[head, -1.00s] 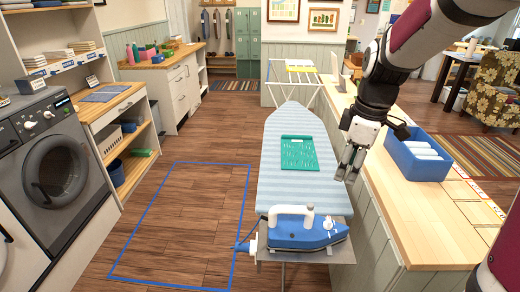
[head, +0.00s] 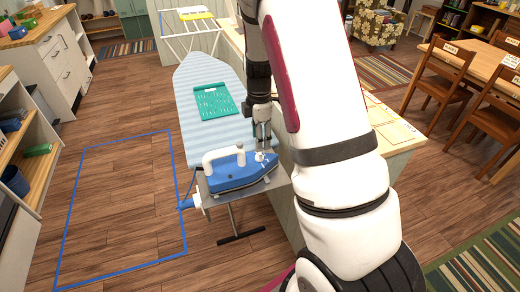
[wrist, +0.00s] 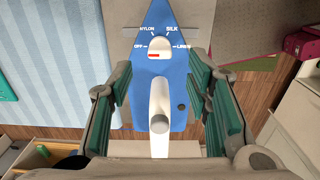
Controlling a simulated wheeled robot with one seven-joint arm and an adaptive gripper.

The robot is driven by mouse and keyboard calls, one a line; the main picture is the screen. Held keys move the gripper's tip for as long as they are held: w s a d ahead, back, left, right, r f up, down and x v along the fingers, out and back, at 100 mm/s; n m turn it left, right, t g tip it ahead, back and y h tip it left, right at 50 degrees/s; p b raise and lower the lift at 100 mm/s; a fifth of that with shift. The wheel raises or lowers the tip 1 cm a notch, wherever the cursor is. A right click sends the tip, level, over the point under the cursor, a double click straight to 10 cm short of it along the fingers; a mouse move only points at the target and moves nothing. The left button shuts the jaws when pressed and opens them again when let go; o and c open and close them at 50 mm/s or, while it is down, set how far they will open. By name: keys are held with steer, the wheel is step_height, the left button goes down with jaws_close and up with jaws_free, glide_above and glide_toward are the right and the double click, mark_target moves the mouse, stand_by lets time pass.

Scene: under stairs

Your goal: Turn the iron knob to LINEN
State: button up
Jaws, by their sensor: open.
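The blue iron (head: 232,177) with a white handle (head: 222,155) rests on the plate at the near end of the ironing board (head: 196,132). In the wrist view, its white round knob (wrist: 160,45) sits among the labels OFF, NYLON, SILK and LINEN. A red mark on the knob lies toward the left, OFF side; LINEN (wrist: 183,46) is on the right. My gripper (head: 263,143) is above the iron's front end. In the wrist view, my gripper (wrist: 160,85) is open, its fingers on either side of the iron, with the knob between and slightly beyond the tips. I cannot tell its exact height above the knob.
A teal patterned cloth or sheet (head: 215,101) lies on the board. A wooden counter (head: 395,125) runs close along the board's right side. A blue taped rectangle (head: 183,215) marks clear floor at left. A table and chairs (head: 440,80) stand at far right.

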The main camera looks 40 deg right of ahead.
mark_target(259, 155)
step_height(259, 155, down, 6)
steer(key=shift+r, duration=0.15)
steer(key=shift+c, duration=0.2)
jaws_close()
